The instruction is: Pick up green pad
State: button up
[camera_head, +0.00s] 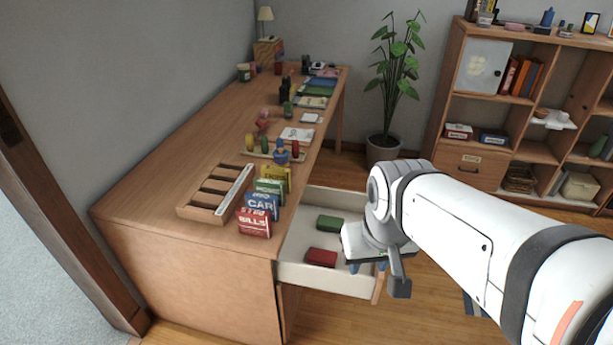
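A green pad (330,224) lies flat in the open white drawer (312,276) at the desk's right side, toward the back of the drawer. A red pad (321,257) lies in front of it in the same drawer. My gripper (367,266) is over the right part of the drawer, to the right of both pads and apart from the green one. Its two bluish fingertips show apart below the white gripper body. The gripper body and wrist hide the right part of the drawer.
The wooden desk (165,232) holds a slotted organizer (207,213), several labelled boxes (262,203), and small figures. A potted plant (383,150) stands behind the drawer. A shelf unit (478,170) stands at the back right. Bare floor lies between.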

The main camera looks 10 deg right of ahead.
aim_at(324, 222)
jog(key=z, duration=0.15)
jog(key=i, duration=0.9)
jog(key=u, duration=0.05)
